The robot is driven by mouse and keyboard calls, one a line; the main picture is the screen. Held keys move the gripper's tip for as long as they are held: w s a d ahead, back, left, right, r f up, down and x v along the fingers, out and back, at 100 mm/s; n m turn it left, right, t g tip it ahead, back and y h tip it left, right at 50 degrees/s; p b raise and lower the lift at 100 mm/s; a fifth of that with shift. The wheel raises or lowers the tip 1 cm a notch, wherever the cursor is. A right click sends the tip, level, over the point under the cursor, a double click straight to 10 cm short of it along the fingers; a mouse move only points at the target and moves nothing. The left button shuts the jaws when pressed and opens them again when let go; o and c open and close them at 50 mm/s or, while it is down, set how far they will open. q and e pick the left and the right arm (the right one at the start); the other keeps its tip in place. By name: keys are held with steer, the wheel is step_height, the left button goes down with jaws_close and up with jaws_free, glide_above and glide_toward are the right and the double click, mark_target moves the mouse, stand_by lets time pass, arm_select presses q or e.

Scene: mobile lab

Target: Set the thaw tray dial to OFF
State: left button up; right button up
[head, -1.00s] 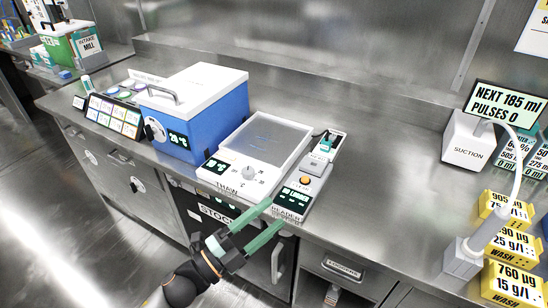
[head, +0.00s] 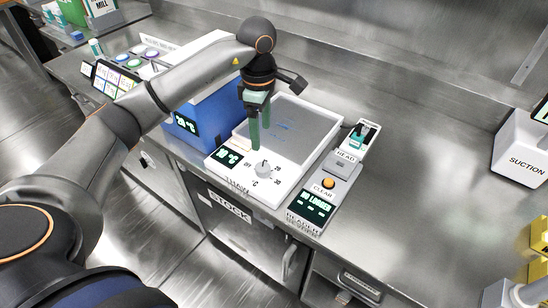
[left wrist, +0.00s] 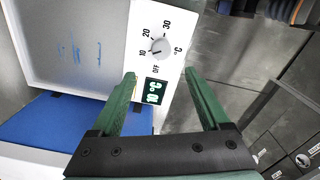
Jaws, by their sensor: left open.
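The thaw tray (head: 305,119) is a white box with a pale recessed top and a dial panel at its front. Its white dial (head: 263,169) has marks OFF, 10, 20 and 30 around it. In the left wrist view the dial (left wrist: 160,48) has a small dark mark turned toward 10, and the display (left wrist: 154,92) reads 10 °C. My left gripper (head: 261,137) points down above the tray, behind the dial. It is open and empty; in the left wrist view its green fingers (left wrist: 161,77) straddle the display side, with the dial beyond the tips. My right gripper is not in view.
A blue box (head: 207,120) with a white lid stands left of the tray, partly behind my arm. A reader (head: 312,205) with an orange button stands close on the right. A suction unit (head: 522,150) is farther right. Bare steel counter (head: 420,190) lies between them.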

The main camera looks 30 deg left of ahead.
mark_target(262, 167)
arm_select(q)
step_height(262, 167, down, 12)
steer(key=shift+s+f+p, duration=0.1)
steer(key=shift+s+p, duration=0.05)
steer(key=shift+p, duration=0.3)
jaws_close()
stand_by(0.5)
